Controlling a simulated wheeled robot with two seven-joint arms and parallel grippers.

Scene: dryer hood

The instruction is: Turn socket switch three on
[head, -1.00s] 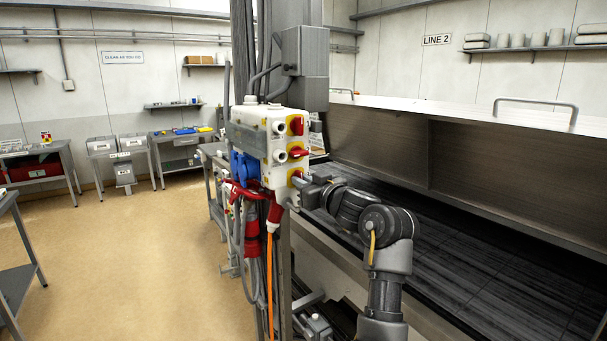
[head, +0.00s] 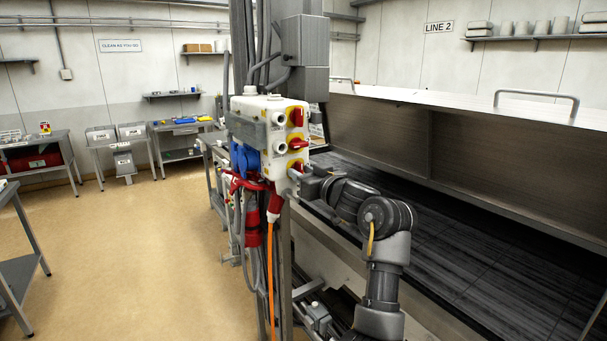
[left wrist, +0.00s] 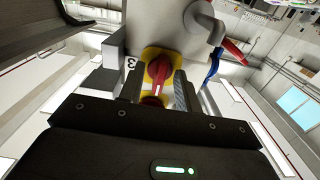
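A white socket box (head: 262,125) on a post carries three red rotary switches on yellow plates, one above another. The top switch (head: 296,117) has its handle upright, and the middle switch (head: 298,143) has its handle level. The bottom switch (head: 296,167) is partly hidden by my left gripper (head: 301,182). In the left wrist view, a red switch handle (left wrist: 158,70) on a yellow plate, beside a "3" label, lies between the fingers of my left gripper (left wrist: 157,90). The fingers look apart, with gaps beside the handle. My right gripper is not in view.
Blue sockets (head: 244,160) and red plugs (head: 275,203) with hanging cables, one of them orange, crowd the box's left side and underside. A long dark conveyor bed (head: 470,240) with a metal hood (head: 480,150) lies to the right. The floor at left is open.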

